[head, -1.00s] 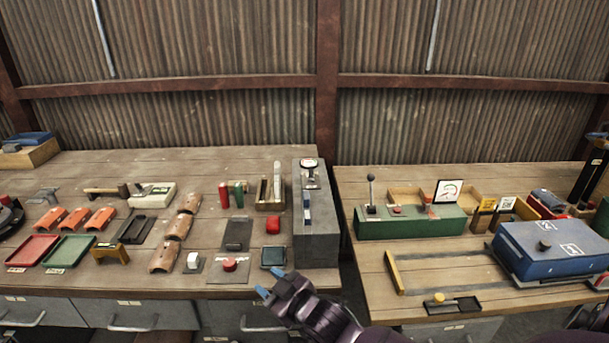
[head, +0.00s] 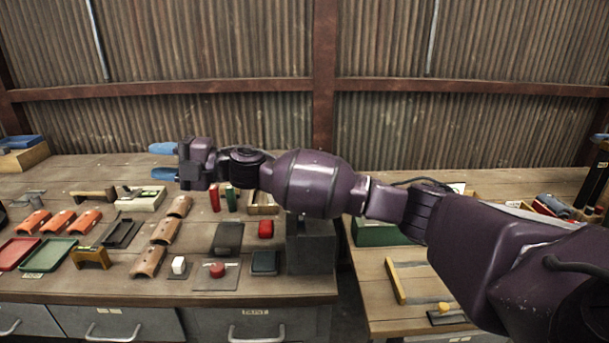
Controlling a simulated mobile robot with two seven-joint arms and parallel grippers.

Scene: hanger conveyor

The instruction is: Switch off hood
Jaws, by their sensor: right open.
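My right gripper (head: 164,161) is open, with its two blue fingertips pointing left above the back part of the left workbench. Nothing shows between the fingers. I cannot tell which thing is the hood or its switch. A white switch-like block (head: 178,265) on a dark plate and a red round button (head: 217,270) on a grey plate are at the front of the left bench, below and nearer than the gripper. My left gripper is not in view.
The left workbench (head: 60,286) holds orange and tan tiles, a red tray (head: 17,252), a green tray (head: 48,254) and several small blocks. A gap separates it from the right bench (head: 385,318). A corrugated wall stands behind.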

